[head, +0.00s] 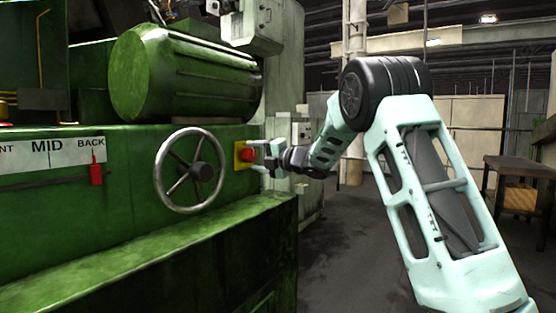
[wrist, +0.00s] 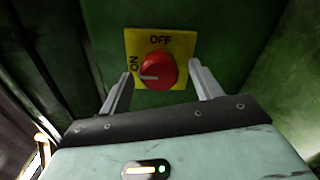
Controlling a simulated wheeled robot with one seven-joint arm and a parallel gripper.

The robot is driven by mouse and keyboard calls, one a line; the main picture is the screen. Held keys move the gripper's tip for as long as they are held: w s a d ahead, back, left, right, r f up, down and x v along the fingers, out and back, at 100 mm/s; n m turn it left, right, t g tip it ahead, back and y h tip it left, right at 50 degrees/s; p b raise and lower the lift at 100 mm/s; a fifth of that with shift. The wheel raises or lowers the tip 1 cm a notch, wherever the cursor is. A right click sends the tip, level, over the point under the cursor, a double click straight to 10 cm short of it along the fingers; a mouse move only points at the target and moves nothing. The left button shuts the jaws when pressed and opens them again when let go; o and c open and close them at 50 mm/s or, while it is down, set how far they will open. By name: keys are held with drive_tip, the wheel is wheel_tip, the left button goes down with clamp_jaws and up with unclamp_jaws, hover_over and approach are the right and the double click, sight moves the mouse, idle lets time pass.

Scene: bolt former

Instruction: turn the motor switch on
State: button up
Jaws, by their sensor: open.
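The motor switch is a red round knob (wrist: 158,71) on a yellow plate (wrist: 183,45) marked OFF and ON, fixed to the green machine. A white mark on the knob points toward the ON label at the left of the plate. In the head view the red knob (head: 247,155) sits right of the handwheel. My gripper (wrist: 160,80) is open, with one finger on each side of the knob in the wrist view. I cannot tell whether the fingers touch the knob. In the head view my gripper (head: 264,158) is level with the switch, at its right.
A metal handwheel (head: 165,185) stands out just left of the switch. A green motor housing (head: 190,80) is above, and a green ledge (head: 150,245) juts out below. A red slider (head: 96,174) hangs under the MID/BACK scale (head: 50,157). Open floor (head: 345,235) lies to the right.

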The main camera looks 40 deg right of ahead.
drive_tip(key=v, duration=1.6)
drive_tip(key=shift+s, duration=0.3)
drive_tip(key=shift+d, duration=0.1)
